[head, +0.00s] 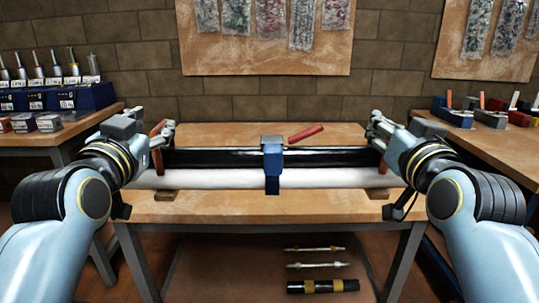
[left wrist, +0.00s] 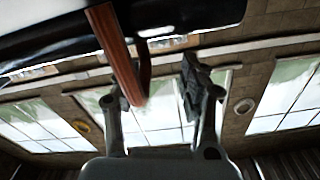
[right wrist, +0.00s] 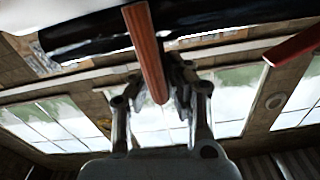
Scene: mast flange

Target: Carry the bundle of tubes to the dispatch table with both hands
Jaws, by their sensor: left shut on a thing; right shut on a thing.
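The bundle of tubes lies level across the wooden table in front of me, a white tube (head: 225,178) in front of a black tube (head: 220,158). A blue clamp (head: 272,170) holds them at the middle. Reddish-brown upright handles stand near the left end (head: 156,158) and right end (head: 383,165). My left gripper (head: 163,133) is shut on the left handle, which shows in the left wrist view (left wrist: 113,50). My right gripper (head: 379,130) is shut on the right handle, seen in the right wrist view (right wrist: 146,50). Small wooden blocks (head: 166,195) show under the bundle; I cannot tell if it touches them.
A red bar (head: 306,133) shows just behind the bundle, right of the clamp. Side tables with bins stand at left (head: 45,138) and right (head: 490,150). Rods and a black tube (head: 322,286) lie on the shelf below. The table's front strip (head: 270,212) is clear.

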